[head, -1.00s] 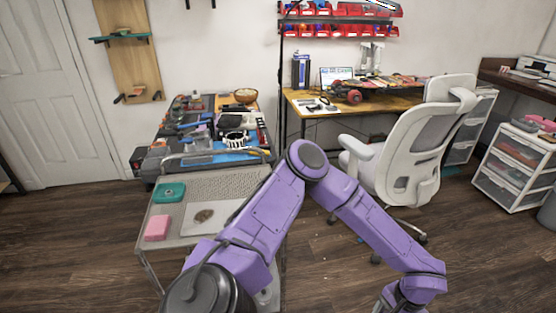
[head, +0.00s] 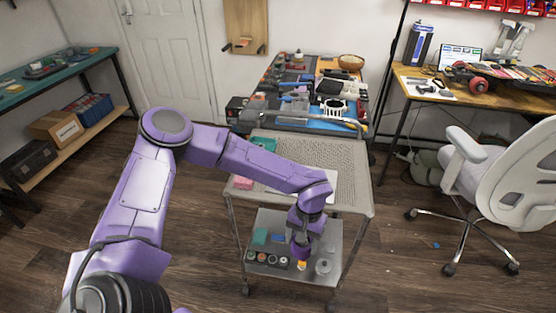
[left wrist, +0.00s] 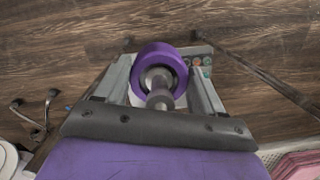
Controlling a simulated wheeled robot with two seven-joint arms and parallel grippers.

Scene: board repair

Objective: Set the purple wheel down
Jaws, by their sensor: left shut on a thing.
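The purple wheel (left wrist: 147,62) is a purple ring around a grey hub, seen between the two grey fingers of my left gripper (left wrist: 163,80) in the left wrist view. The gripper is shut on it, and wooden floor shows beyond. In the head view my left gripper (head: 301,246) points down in front of the grey trolley (head: 350,200), below the level of its top shelf. I cannot clearly tell the wheel from the purple wrist there. My right gripper is not in view.
The trolley's top holds a pink block (head: 243,183) and a teal box (head: 264,143). Its lower shelf (head: 335,235) holds several small jars (head: 262,258), a blue item and a grey round item (head: 323,266). A cluttered bench (head: 268,120) stands behind; a white chair (head: 510,165) stands right.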

